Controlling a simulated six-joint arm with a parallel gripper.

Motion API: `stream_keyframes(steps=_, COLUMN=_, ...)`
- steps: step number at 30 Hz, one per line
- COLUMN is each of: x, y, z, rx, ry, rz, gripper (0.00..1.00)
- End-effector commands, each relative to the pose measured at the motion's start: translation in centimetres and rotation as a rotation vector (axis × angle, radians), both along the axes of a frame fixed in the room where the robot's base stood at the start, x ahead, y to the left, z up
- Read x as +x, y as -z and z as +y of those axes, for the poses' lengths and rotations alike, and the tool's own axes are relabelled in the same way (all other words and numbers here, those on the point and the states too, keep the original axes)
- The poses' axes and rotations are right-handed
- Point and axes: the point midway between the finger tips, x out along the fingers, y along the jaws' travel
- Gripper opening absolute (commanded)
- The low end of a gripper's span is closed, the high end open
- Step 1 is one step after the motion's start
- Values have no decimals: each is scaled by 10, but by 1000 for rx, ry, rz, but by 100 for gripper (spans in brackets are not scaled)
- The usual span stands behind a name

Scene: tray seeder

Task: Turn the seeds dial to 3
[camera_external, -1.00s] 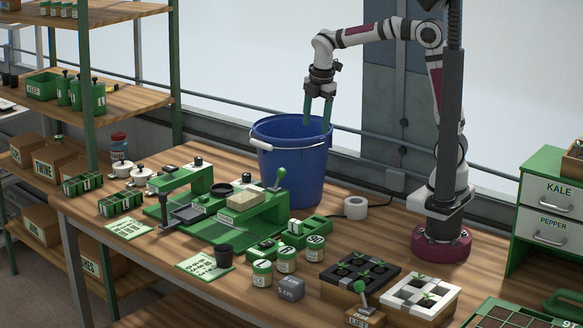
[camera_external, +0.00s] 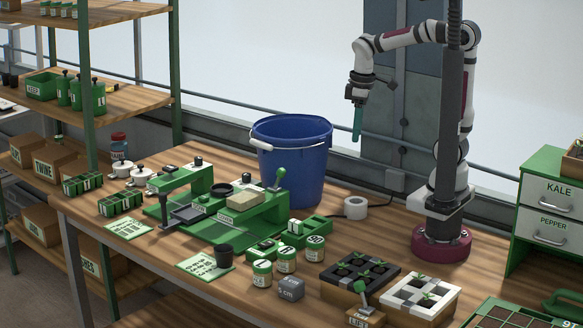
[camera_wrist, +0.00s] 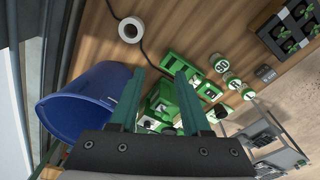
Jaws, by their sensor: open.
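The green tray seeder (camera_external: 210,228) stands in the middle of the bench, with a lever and a dark round part (camera_external: 221,189) on top. I cannot make out the seeds dial or its numbers. My gripper (camera_external: 357,122) hangs open and empty high above the back of the bench, right of the blue bucket and well apart from the seeder. In the external view its fingers overlap, edge-on. In the wrist view the open gripper (camera_wrist: 159,76) points down, and parts of the green seeder (camera_wrist: 158,103) show between and beyond the fingers, partly hidden.
A blue bucket (camera_external: 292,168) stands behind the seeder. A tape roll (camera_external: 355,208) lies to its right. Several labelled jars (camera_external: 286,260), a grey cube (camera_external: 290,289) and seedling trays (camera_external: 360,272) fill the front right. Green drawers (camera_external: 545,215) stand at far right.

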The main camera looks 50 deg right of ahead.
Motion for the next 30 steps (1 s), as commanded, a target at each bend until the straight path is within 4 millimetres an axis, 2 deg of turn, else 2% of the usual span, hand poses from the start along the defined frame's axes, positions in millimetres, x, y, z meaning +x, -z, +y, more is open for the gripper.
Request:
stream_keyframes(steps=2, x=57, y=-4, z=20, rx=-8, ry=89, rz=-62, gripper=46)
stream_keyframes(steps=3, x=93, y=-5, z=36, rx=-3, ry=154, rz=-107, gripper=46)
stream_keyframes(steps=6, x=165, y=0, z=79, rx=36, ry=302, rz=-211, gripper=46)
stream_keyframes(steps=9, x=207, y=7, z=112, rx=80, ry=400, rz=-277, gripper=46)
stream_keyframes(steps=11, x=219, y=10, z=122, rx=97, ry=429, rz=-296, gripper=46)
stream_keyframes(steps=14, x=227, y=22, z=124, rx=102, ry=443, rz=-300, gripper=46)
stream_keyframes(steps=24, x=259, y=102, z=124, rx=102, ry=443, rz=-297, gripper=46)
stream_keyframes(steps=30, x=273, y=137, z=125, rx=102, ry=443, rz=-298, gripper=46)
